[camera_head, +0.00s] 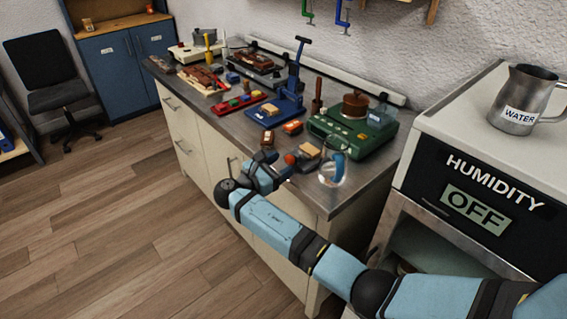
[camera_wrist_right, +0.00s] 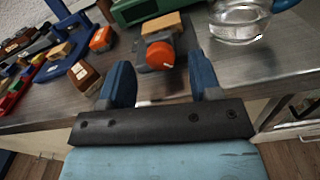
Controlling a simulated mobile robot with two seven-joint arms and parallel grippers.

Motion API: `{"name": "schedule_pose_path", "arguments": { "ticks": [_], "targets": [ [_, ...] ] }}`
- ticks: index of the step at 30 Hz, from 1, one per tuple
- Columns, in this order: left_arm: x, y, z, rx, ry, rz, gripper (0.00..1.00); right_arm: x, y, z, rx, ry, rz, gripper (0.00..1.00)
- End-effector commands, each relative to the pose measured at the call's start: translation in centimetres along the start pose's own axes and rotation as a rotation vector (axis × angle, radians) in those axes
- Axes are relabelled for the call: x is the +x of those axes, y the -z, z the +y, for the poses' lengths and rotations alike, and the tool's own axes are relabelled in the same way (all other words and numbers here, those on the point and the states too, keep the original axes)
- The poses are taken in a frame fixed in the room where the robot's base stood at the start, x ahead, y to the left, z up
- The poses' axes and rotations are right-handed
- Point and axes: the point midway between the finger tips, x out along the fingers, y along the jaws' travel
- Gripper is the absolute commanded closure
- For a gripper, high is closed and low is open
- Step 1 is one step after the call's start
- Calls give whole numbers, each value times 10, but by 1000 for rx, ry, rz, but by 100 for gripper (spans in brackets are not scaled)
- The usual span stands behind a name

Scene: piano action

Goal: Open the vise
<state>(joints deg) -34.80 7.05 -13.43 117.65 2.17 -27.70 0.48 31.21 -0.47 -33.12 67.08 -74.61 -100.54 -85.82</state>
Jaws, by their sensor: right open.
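The small vise (camera_head: 309,151) sits at the front edge of the metal bench. It has a grey body, a wooden block and a round orange-red knob (camera_head: 290,159) facing the front. In the right wrist view the vise (camera_wrist_right: 181,46) is straight ahead, with the knob (camera_wrist_right: 160,55) toward me and the block (camera_wrist_right: 162,25) behind it. My right gripper (camera_head: 270,173) is just in front of the bench edge. In the wrist view its blue fingers (camera_wrist_right: 161,82) are apart, one on each side below the knob, with nothing between them. My left gripper is not in view.
A glass jug (camera_head: 332,168) stands just right of the vise, and a small brown block (camera_head: 268,140) to its left. A green scale (camera_head: 352,130) and a blue press (camera_head: 287,100) stand behind. A humidity cabinet (camera_head: 480,190) is on the right. The floor in front is clear.

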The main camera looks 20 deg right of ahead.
Motion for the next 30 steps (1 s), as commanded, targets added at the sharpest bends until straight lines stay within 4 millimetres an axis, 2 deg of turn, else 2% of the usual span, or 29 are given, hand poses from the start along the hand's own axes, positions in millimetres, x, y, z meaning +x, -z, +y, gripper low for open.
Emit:
{"name": "schedule_pose_path", "arguments": {
  "ticks": [4, 13, 14, 20, 30],
  "targets": [
    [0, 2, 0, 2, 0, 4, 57, 12, 0, 0, 0, 0, -1, 42],
    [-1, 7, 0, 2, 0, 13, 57, 14, 0, 0, 1, 0, 0, 42],
    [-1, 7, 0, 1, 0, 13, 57, 14, 0, 0, 1, 0, 0, 44],
    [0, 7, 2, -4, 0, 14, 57, 14, 0, 0, 1, 0, 0, 90],
    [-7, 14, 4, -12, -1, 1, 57, 14, -5, 1, -43, 0, 0, 91]
  ]
}}
